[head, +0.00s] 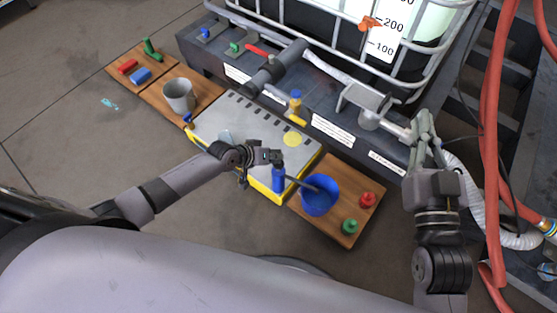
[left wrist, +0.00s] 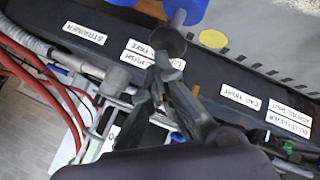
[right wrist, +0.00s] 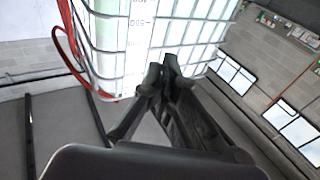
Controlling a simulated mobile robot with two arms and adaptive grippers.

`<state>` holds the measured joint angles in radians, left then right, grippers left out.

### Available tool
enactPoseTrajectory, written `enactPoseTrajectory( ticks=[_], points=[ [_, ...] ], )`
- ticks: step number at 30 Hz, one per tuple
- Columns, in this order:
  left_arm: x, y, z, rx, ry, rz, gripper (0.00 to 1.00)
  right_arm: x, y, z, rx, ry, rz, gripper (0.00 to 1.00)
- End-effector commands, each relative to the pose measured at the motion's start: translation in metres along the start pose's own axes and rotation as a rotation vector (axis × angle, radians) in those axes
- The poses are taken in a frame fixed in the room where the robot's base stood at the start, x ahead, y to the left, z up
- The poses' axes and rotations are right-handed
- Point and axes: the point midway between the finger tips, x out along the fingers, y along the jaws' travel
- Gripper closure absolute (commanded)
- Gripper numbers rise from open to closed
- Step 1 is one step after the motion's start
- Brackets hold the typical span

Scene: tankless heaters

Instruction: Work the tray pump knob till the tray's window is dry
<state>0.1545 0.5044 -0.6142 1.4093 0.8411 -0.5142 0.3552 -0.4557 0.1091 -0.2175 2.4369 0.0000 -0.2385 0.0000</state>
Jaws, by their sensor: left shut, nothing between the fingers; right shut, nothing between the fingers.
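The grey tray (head: 240,118) with yellow sides lies on the floor boards in the head view. A yellow disc (head: 292,139) is on its top and also shows in the left wrist view (left wrist: 212,39). I cannot tell which part is its window. A blue upright cylinder (head: 278,180), possibly the pump, stands at the tray's front right edge. My left gripper (head: 276,157) is shut at the cylinder's top; in the left wrist view its tips (left wrist: 164,62) are close to a dark knob (left wrist: 168,42). Contact is unclear. My right gripper (head: 424,118) is shut and empty, raised at the right.
A blue bucket (head: 318,203) with a dark hose stands right of the tray, beside red (head: 367,199) and green (head: 350,227) knobs. A grey cup (head: 179,95) stands at left. A caged tank (head: 432,30) is behind; red hoses (head: 491,130) hang at right.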

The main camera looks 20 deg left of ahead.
Motion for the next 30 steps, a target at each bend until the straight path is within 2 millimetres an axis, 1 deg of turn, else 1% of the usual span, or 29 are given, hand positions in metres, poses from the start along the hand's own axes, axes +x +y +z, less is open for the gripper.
enactPoseTrajectory(
  ticks=[16, 30],
  points=[
    [-0.006, 0.004, -0.004, 0.0, -0.001, -0.001, 1.0, -0.006, 0.005, 0.031, -0.004, -0.177, 0.01, 1.0],
    [-0.01, 0.007, -0.007, 0.0, 0.0, 0.0, 1.0, -0.017, 0.009, 0.058, -0.006, -0.33, 0.019, 1.0]
  ],
)
